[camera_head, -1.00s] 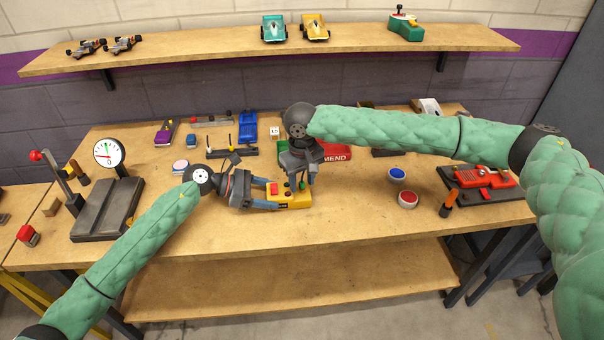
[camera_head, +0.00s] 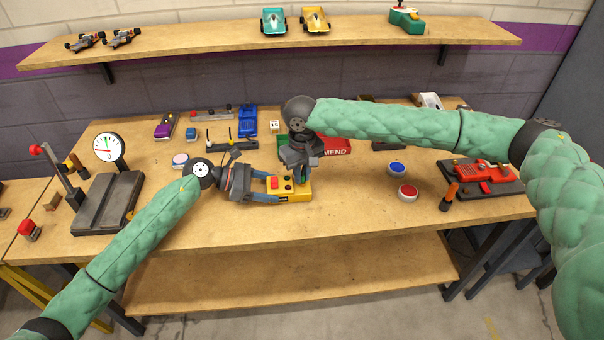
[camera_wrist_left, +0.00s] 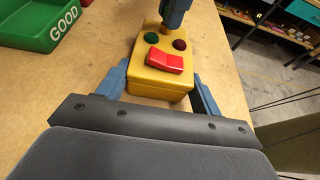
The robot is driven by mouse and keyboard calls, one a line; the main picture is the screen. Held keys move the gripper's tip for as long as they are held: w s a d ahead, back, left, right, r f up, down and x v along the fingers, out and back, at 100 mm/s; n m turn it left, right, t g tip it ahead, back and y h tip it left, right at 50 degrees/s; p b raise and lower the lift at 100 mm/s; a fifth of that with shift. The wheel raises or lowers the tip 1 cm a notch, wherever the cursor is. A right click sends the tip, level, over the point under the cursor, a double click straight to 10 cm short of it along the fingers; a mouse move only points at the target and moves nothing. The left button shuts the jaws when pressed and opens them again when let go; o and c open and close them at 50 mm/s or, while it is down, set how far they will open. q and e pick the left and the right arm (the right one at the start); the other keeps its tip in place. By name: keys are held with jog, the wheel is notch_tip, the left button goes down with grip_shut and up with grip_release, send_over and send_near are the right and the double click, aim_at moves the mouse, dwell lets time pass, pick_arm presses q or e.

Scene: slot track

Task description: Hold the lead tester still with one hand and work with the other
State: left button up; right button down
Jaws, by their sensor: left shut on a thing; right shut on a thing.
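The lead tester is a yellow box (camera_head: 292,195) on the bench. Its red rocker and two small round parts, one green and one dark red, show in the left wrist view (camera_wrist_left: 145,80). My left gripper (camera_head: 277,190) is shut on the tester from the left, with a blue finger on each side of its near end. My right gripper (camera_head: 303,176) reaches down at the tester's far end. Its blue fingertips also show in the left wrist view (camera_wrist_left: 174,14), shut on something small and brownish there. That thing is mostly hidden, so I cannot tell what it is.
Behind the tester are a green GOOD tray (camera_wrist_left: 55,25) and a red MEND tray (camera_head: 335,147). A blue button (camera_head: 397,168) and a red button (camera_head: 408,192) stand to the right. A dial stand (camera_head: 105,200) is at left. The bench front is clear.

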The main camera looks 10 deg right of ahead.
jog(key=shift+r, duration=2.05)
pick_arm(q)
jog(key=o, duration=1)
jog(key=shift+a, duration=0.1)
jog(key=v, duration=1.1)
jog(key=shift+a+r, duration=0.15)
jog(key=shift+a, duration=0.15)
jog(key=shift+s, duration=0.1)
pick_arm(e)
jog(key=shift+s+f, duration=0.1)
